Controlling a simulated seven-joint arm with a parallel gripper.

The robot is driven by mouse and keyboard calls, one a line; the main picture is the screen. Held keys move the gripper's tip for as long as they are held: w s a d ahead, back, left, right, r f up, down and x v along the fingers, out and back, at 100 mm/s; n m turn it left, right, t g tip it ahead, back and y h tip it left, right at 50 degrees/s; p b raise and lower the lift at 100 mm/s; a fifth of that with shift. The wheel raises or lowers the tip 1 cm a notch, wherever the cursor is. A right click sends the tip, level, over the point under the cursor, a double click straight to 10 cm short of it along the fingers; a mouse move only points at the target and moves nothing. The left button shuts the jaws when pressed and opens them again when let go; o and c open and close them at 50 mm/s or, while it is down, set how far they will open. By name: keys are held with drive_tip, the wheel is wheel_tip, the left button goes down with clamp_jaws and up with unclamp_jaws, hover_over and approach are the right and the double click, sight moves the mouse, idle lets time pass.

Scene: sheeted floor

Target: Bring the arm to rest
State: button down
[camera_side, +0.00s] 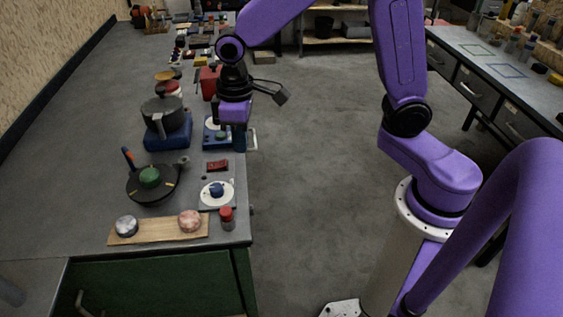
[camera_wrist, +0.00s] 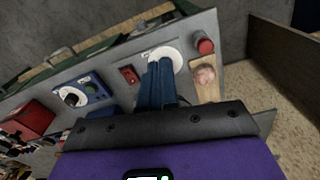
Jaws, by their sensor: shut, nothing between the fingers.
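My gripper (camera_side: 239,138) hangs from the purple arm, with its blue fingers pointing down, near the right edge of the long grey bench (camera_side: 85,125). In the wrist view the gripper (camera_wrist: 160,66) has its two blue fingers together with nothing between them. They cover part of a white round plate (camera_wrist: 174,56). In the side view the fingers stand in front of or beside a blue device with a white dial (camera_side: 211,142); I cannot tell the exact gap.
A black pan (camera_side: 139,193) holds a green round thing. A dark pot (camera_side: 160,117) stands on a blue base. A wooden board (camera_side: 165,232) bears two round items. A red-topped jar (camera_side: 227,217) stands near the bench edge. The floor (camera_side: 315,170) to the right is clear.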

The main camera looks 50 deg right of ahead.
drive_tip(key=s+d+r+n, duration=0.1)
drive_tip(key=s+d+n, duration=0.2)
drive_tip(key=s, duration=0.8)
drive_tip(key=s+d+r+n, duration=0.1)
drive_tip(key=s+d+n, duration=0.1)
drive_tip(key=s+d, duration=0.4)
drive_tip(key=s, duration=0.5)
drive_tip(key=shift+r+n, duration=0.25)
drive_tip(key=shift+n, duration=0.15)
